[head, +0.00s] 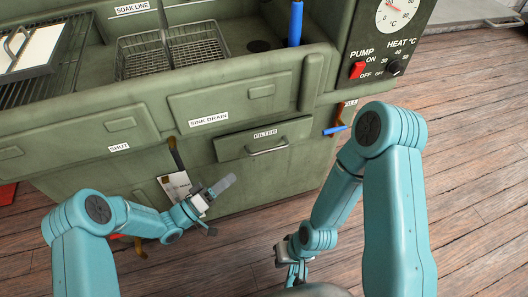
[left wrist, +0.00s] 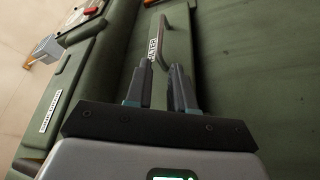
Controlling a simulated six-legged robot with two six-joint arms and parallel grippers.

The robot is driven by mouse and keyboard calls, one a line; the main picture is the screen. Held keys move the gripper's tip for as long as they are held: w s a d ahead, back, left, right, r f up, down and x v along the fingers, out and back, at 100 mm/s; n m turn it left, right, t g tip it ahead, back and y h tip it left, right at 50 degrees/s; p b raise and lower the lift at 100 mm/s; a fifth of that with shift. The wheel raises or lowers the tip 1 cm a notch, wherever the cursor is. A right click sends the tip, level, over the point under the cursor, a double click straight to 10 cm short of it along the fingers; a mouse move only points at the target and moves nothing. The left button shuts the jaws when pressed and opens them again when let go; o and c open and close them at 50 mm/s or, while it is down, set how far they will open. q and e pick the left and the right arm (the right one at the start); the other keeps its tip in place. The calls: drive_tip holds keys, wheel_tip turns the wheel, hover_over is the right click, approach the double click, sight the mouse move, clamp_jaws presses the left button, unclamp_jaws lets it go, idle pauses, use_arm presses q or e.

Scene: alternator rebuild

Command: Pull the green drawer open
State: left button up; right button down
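The green drawer (head: 235,148) is set in the green cabinet's front and bears a FILTER label. Its front looks shut or nearly so. A metal bar handle (head: 267,149) is on it; the handle also shows in the left wrist view (left wrist: 163,43), beyond the fingertips. My left gripper (head: 221,188) is below and left of the handle, apart from it. In the left wrist view its two fingers (left wrist: 160,82) are spread with nothing between them. My right gripper (head: 291,268) hangs low near the bottom middle, away from the drawer; its fingers are too unclear to tell.
The green cabinet (head: 120,178) holds a wire basket (head: 140,58) in a sink above. A blue upright handle (head: 295,22) and a control panel (head: 385,45) are to the right. Wooden floor (head: 480,170) lies open at right.

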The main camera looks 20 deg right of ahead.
sight(266, 150)
use_arm(q)
drive_tip(key=b+x, duration=0.2)
drive_tip(key=x, duration=1.1)
drive_tip(key=shift+d, duration=0.3)
drive_tip(key=shift+w+d+r, duration=0.15)
drive_tip(key=shift+w+d, duration=0.05)
drive_tip(key=shift+d, duration=0.15)
clamp_jaws()
